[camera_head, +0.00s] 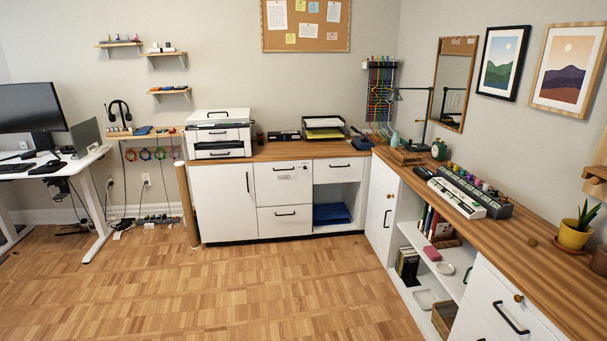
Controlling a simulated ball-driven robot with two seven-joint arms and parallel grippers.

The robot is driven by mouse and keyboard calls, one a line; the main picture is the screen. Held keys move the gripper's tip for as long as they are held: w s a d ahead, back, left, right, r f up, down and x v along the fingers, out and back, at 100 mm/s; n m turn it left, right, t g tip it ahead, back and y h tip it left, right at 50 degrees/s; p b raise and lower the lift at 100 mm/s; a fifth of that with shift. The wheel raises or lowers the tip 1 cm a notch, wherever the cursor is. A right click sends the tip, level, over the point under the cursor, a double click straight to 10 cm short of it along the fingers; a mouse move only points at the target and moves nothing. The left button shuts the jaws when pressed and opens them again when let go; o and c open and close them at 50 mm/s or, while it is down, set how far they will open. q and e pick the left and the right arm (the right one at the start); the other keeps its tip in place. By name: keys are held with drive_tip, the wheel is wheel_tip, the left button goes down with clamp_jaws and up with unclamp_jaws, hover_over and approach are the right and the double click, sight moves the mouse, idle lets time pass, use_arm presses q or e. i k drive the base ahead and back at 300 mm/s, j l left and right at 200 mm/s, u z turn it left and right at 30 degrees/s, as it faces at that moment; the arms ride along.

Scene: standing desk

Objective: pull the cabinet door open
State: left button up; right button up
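A white cabinet door (220,205) stands under the printer on the back wall, with a black vertical handle (248,182) near its right edge. It looks closed. Another white door (377,195) is in the right-hand cabinet run near the corner, with a black handle (387,218); it also looks closed. I cannot tell from the view which door is the one named. Neither of my grippers shows in the head view.
White drawers (283,192) stand right of the printer-side door. An open shelf unit (430,240) and a drawer with a black handle (511,317) are on the right. A standing desk (60,162) is at left. The wooden floor (230,285) is clear.

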sight(224, 195)
drive_tip(key=i+l+z, duration=0.1)
drive_tip(key=i, duration=1.9)
